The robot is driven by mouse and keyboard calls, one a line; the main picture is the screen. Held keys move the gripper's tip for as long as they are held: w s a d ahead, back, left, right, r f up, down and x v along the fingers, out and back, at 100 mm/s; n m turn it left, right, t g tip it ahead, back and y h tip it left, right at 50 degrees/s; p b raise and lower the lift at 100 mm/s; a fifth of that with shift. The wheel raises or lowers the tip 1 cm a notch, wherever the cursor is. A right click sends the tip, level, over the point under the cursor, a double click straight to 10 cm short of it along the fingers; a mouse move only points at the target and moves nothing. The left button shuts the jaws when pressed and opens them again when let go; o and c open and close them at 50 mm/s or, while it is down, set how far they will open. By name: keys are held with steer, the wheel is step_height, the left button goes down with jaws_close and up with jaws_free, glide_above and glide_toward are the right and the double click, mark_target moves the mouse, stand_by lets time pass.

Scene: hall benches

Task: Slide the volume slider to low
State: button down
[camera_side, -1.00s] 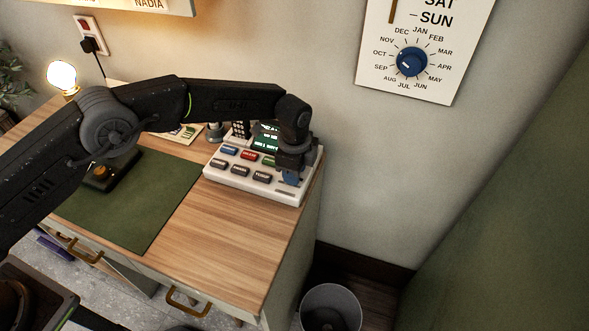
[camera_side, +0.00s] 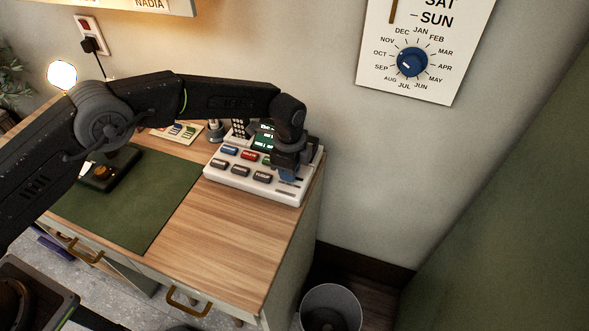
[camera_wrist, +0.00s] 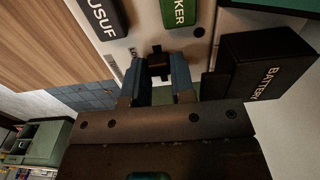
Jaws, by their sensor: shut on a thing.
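The volume slider's small black knob (camera_wrist: 156,63) sits on the light face of the console, between the tips of my gripper's blue fingers in the wrist view (camera_wrist: 158,72). The fingers are shut on it. In the side view my gripper (camera_side: 288,175) points down at the right part of the white console (camera_side: 287,196), which stands at the desk's right end. My gripper and wrist hide the knob there.
Coloured buttons (camera_side: 248,156) cover the console's left part, and a green screen (camera_side: 264,136) is behind them. A black block marked BATTERY (camera_wrist: 263,65) is close to the right finger in the wrist view. The wall is behind the console; bare desk (camera_side: 215,235) lies in front.

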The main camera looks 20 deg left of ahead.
steer(key=shift+a, duration=0.7)
steer(key=c, duration=1.2)
jaws_free()
steer(key=shift+c, duration=0.2)
steer(key=shift+r, duration=0.5)
step_height(320, 180, up, 13)
